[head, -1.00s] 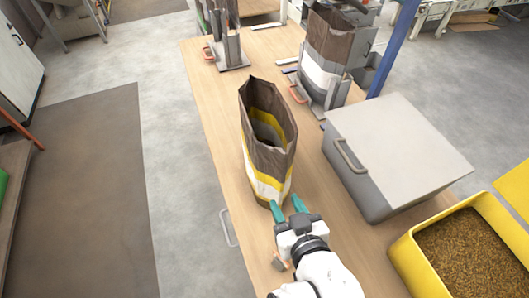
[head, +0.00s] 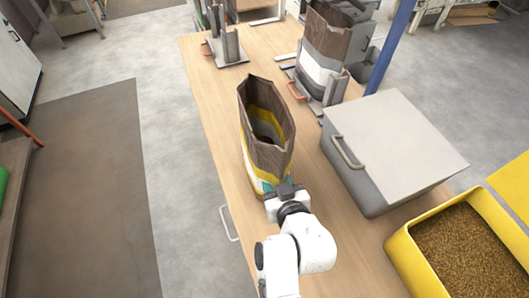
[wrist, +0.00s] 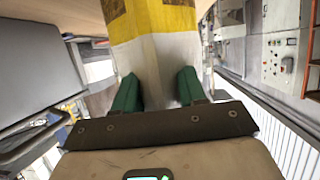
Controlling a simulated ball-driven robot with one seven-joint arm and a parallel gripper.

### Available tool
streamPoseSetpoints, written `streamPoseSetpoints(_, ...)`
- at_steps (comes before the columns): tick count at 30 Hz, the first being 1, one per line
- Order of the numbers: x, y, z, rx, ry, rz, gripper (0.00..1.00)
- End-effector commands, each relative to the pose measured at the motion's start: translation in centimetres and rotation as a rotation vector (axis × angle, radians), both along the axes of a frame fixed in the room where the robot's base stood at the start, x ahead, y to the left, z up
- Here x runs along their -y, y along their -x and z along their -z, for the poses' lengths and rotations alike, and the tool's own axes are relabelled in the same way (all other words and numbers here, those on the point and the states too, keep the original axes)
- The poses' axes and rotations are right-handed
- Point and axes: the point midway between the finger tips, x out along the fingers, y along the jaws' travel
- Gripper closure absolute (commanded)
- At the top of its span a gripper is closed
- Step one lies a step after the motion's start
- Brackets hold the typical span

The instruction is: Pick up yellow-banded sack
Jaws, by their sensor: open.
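The yellow-banded sack (head: 264,135) stands upright and open-topped on the wooden table, brown above with yellow and white bands below. In the wrist view its yellow band and white lower part (wrist: 158,55) fill the upper middle. My gripper (wrist: 158,92) is open, its two green fingers on either side of the sack's white part. Whether the fingers touch the sack I cannot tell. In the head view the fingers are mostly hidden by the sack and the wrist.
A grey lidded box (head: 392,140) with a handle stands right of the sack. A yellow bin of pellets (head: 398,250) is at lower right. Another sack (head: 325,45) sits in a grey holder behind. A metal stand (head: 228,48) is at the far left; the table left of the sack is narrow.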

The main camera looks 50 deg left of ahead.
Motion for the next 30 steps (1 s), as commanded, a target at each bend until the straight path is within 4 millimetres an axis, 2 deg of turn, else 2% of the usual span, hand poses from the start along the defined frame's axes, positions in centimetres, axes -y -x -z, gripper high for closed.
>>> streamPoseSetpoints(2, 0.01, 0.01, 0.01, 0.000, 0.000, 0.000, 0.64)
streamPoseSetpoints(13, 0.03, 0.02, 0.01, 0.000, 0.001, 0.000, 1.00)
streamPoseSetpoints(30, -0.04, -0.04, -0.25, 0.003, -0.004, 0.001, 1.00)
